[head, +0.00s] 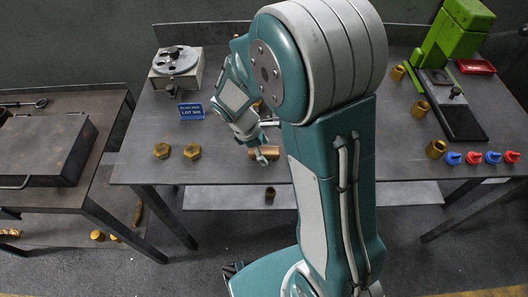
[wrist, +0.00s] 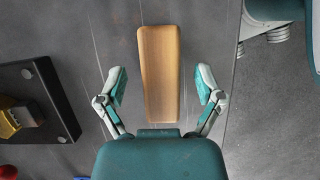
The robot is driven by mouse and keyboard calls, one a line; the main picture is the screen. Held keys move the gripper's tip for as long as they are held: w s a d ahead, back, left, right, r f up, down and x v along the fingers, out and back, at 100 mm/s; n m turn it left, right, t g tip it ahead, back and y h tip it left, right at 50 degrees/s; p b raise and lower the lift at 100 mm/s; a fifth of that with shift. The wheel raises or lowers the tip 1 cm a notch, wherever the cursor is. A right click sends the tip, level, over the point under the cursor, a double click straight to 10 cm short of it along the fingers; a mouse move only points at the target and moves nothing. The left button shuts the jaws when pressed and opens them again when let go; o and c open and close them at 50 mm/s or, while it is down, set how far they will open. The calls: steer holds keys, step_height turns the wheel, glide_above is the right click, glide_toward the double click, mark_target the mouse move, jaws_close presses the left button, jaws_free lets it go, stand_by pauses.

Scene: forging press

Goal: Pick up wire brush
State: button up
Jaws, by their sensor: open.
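The wire brush shows in the wrist view as a long, tapered block with a smooth wooden back (wrist: 160,60). It lies on the grey table, and no bristles are visible. My gripper (wrist: 161,86) is open, with one finger on each side of the block's lower part and a visible gap on both sides. In the head view my gripper (head: 267,143) is low over the middle of the table. A brown piece shows at its fingertips there, partly hidden by the gripper and arm; I cannot tell its details.
Two brass hex nuts (head: 177,151) lie left of my gripper, with a blue sign (head: 191,111) behind them. A green press (head: 455,35) stands at the right, near brass bushings (head: 436,149) and red and blue pieces (head: 473,158). A toolbox (head: 45,149) is on the left bench.

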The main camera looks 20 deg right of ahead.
steer(key=shift+a, duration=0.1)
steer(key=c, duration=0.4)
jaws_close()
steer(key=shift+r, duration=0.1)
steer(key=shift+r, duration=0.55)
steer(key=s+a+r, duration=0.4)
steer(key=s+r, duration=0.8)
steer(key=s, duration=0.1)
steer(key=shift+s+a, duration=0.15)
steer(key=shift+s, duration=0.05)
